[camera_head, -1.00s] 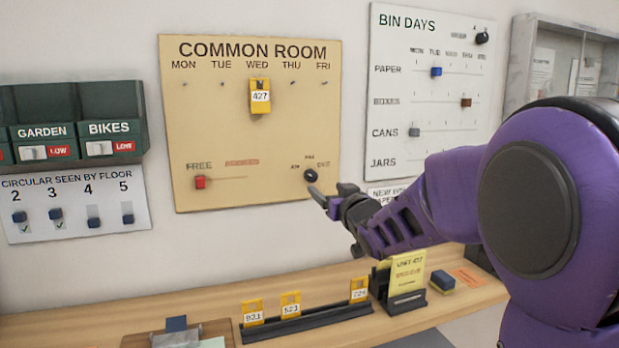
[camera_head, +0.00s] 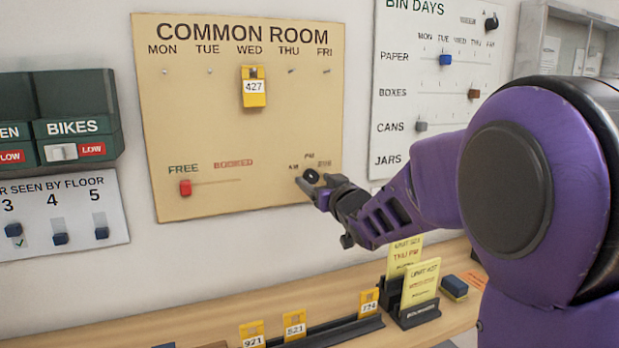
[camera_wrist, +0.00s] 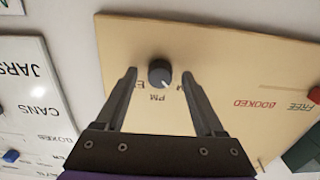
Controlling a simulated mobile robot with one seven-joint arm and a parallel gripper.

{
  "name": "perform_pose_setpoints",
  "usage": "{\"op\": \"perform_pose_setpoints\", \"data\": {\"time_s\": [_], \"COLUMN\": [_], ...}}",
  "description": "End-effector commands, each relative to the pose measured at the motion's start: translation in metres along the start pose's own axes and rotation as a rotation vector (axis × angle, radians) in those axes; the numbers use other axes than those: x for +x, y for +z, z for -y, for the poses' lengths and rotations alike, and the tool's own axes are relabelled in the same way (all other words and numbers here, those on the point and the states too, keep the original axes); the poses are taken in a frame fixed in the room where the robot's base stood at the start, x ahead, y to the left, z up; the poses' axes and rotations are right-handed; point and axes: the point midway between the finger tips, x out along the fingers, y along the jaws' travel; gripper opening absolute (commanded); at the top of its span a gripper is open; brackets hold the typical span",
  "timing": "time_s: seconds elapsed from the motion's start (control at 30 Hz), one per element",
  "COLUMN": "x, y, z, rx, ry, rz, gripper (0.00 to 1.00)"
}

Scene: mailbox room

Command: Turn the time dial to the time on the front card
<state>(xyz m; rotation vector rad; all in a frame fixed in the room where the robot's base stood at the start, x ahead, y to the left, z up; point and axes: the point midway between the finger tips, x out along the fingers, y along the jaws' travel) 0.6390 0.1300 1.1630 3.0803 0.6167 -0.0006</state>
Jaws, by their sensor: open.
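The time dial (camera_head: 311,176) is a dark round knob low on the right of the cream COMMON ROOM board (camera_head: 215,130), with AM, PM and a third, blurred label around it. In the wrist view the dial (camera_wrist: 160,73) shows upside down; a pale mark on it points to the lower right, roughly between PM and AM. My gripper (camera_wrist: 159,75) is open, a finger on each side of the dial with gaps visible. In the head view my gripper (camera_head: 312,189) partly covers the dial area. The yellow front card (camera_head: 422,285) reads UNIT 427; its lower line is too blurred to read.
A second card (camera_head: 404,252), THU PM, stands behind the front card in a black holder (camera_head: 418,316) on the wooden shelf (camera_head: 225,310). A red slider (camera_head: 185,188) is at FREE. Yellow tag 427 (camera_head: 254,90) hangs under WED. The BIN DAYS board (camera_head: 400,100) is right.

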Motion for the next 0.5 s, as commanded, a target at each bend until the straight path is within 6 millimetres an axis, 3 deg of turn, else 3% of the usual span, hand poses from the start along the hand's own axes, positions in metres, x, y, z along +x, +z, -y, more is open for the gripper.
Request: {"op": "perform_pose_setpoints", "data": {"time_s": [0.37, 0.4, 0.5], "x": [-0.0008, -0.0008, -0.0008], "y": [0.0004, 0.0003, 0.0003], "z": [-0.0009, -0.0009, -0.0009], "rx": [0.000, 0.000, 0.000], "ry": [-0.001, -0.001, -0.001], "rz": [0.000, 0.000, 0.000], "gripper": [0.71, 0.69, 0.51]}}
